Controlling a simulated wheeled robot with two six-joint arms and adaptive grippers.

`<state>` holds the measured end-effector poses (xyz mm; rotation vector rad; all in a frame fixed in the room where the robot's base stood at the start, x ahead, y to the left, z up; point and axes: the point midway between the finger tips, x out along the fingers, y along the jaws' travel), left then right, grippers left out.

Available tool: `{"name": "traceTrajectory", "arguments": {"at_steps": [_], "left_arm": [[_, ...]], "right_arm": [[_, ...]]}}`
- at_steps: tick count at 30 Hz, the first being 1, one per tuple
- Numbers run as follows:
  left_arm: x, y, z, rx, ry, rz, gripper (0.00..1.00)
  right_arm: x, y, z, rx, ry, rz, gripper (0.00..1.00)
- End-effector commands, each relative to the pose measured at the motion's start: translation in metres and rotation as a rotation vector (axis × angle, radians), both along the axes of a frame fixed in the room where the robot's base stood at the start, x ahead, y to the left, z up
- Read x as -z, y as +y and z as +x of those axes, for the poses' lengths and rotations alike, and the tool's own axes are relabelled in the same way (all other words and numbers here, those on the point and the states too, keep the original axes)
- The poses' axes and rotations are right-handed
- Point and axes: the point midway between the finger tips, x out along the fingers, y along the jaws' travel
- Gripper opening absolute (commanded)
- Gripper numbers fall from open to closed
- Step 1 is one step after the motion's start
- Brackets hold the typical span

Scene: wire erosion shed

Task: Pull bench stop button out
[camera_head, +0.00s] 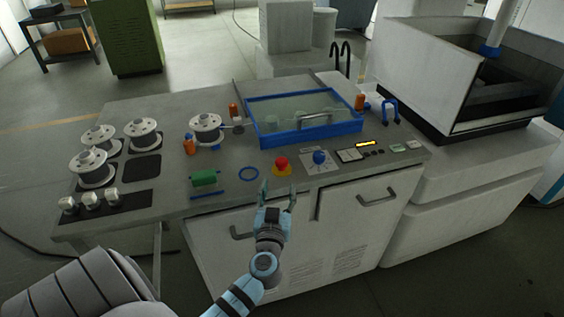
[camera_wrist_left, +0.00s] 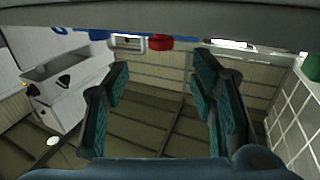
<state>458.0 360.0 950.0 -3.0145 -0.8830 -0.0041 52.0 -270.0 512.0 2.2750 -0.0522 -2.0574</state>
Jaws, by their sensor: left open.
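The bench stop button (camera_head: 282,161) is a red mushroom head on a yellow base, near the front edge of the grey bench. My left gripper (camera_head: 278,190) is open and empty just in front of the button, its fingers pointing toward it and apart from it. In the left wrist view a red shape (camera_wrist_left: 159,42), which looks like the button, shows at the top, beyond and between the two open fingertips (camera_wrist_left: 161,82). Whether the button is pressed in cannot be told. My right gripper is not in view.
A blue knob (camera_head: 320,157) on a white plate sits right of the button. A blue-framed clear lid (camera_head: 304,116) is behind. Spools (camera_head: 92,168) stand at the left. Cabinet handles (camera_head: 377,197) project below the edge.

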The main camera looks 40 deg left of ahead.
Motion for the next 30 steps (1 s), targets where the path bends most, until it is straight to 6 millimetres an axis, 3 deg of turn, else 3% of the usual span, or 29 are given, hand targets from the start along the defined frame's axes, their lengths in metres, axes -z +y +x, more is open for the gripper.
{"name": "traceTrajectory", "arguments": {"at_steps": [9, 15, 27, 30], "left_arm": [[-0.001, 0.04, 0.062, -0.002, 0.002, 0.003, 0.51], [0.0, 0.058, 0.09, -0.001, 0.001, 0.0, 0.51], [0.0, 0.065, 0.099, -0.002, 0.002, 0.0, 0.51], [0.0, 0.064, 0.099, -0.002, 0.002, 0.0, 0.35]], "right_arm": [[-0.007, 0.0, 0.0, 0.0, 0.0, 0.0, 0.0], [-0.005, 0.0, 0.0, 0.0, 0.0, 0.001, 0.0], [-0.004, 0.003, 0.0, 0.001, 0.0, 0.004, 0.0], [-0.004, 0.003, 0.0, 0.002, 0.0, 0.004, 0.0]]}}
